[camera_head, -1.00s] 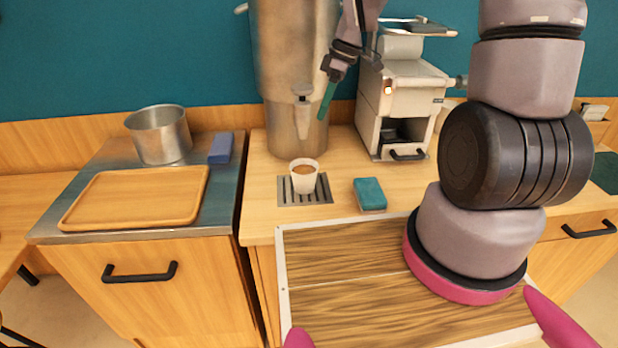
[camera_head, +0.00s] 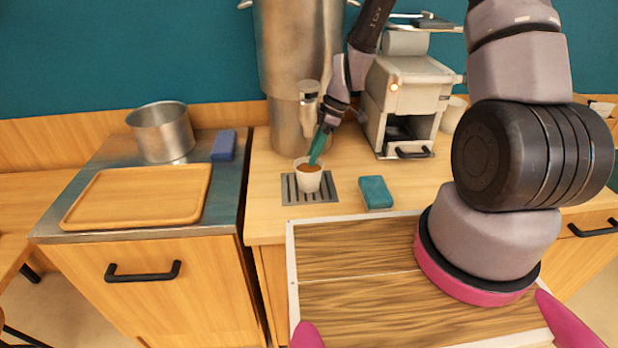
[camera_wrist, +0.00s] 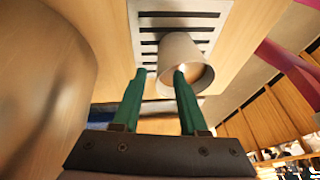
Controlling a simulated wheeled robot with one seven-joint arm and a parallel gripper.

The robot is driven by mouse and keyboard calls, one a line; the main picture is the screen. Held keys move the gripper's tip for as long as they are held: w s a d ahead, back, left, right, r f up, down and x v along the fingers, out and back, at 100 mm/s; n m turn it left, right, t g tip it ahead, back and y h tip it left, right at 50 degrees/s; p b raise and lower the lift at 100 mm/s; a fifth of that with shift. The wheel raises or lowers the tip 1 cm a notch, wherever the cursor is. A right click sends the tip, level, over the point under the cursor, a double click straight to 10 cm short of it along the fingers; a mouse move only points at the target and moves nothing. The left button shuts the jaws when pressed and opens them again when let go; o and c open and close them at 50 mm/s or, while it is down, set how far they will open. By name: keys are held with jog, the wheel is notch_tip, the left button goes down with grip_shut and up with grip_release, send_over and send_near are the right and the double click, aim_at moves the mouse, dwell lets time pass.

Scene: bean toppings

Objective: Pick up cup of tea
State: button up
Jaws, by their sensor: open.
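The cup of tea (camera_head: 308,181) is a small white cup with brown liquid. It stands upright on a slotted metal drip grate (camera_head: 292,197) on the counter. My gripper (camera_head: 317,160) has green fingers and points down at the cup, its tips overlapping the rim. In the wrist view the cup (camera_wrist: 180,50) shows between and beyond the fingers, nearer the right one. My gripper (camera_wrist: 160,70) is open there, with the right fingertip overlapping the cup's mouth. I cannot tell whether that fingertip is inside the cup or only above it.
A tall metal urn (camera_head: 300,50) with a tap (camera_head: 309,100) stands just behind the cup. A teal sponge (camera_head: 375,192) lies to its right, and a white coffee machine (camera_head: 405,100) stands behind. A wooden tray (camera_head: 140,195), a pot (camera_head: 162,130) and a blue block (camera_head: 223,146) are left.

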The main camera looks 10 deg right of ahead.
jog(key=x, duration=0.3)
jog(key=shift+f, duration=0.2)
grip_shut()
dwell(1.3)
